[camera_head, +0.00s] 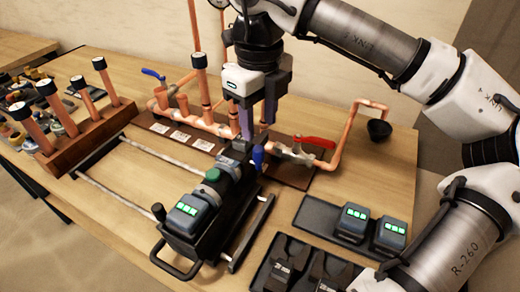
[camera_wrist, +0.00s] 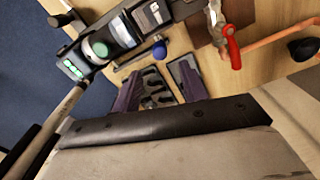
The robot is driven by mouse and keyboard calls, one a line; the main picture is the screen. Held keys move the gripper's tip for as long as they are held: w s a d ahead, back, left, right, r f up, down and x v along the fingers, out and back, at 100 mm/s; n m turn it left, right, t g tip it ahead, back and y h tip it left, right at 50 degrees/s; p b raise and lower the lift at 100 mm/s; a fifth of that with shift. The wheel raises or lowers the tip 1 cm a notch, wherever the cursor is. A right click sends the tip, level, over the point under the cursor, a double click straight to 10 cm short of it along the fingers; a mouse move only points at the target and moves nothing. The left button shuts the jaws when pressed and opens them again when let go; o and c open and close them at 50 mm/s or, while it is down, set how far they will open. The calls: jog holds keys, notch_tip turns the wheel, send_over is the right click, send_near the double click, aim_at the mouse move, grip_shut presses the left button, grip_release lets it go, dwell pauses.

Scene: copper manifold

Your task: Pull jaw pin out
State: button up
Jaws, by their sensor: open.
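The black press tool (camera_head: 200,205) lies on a dark stand on the table, with a green button and a lit battery pack. A pin with a blue knob (camera_head: 257,156), probably the jaw pin, sits at the tool's head end.
Copper pipework (camera_head: 210,120) stands behind the tool. A red-handled valve (camera_head: 312,142) is on the right. A wooden rack (camera_head: 90,145) holds copper pipes at left. Battery trays (camera_head: 315,214) and a black jaw tray (camera_head: 262,270) lie in front right.

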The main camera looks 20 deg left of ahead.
aim_at(259, 149)
notch_tip(259, 149, down, 10)
jog(key=shift+r+p, duration=0.15)
jog(key=shift+p, duration=0.7)
jog(key=shift+c, duration=0.3)
grip_shut()
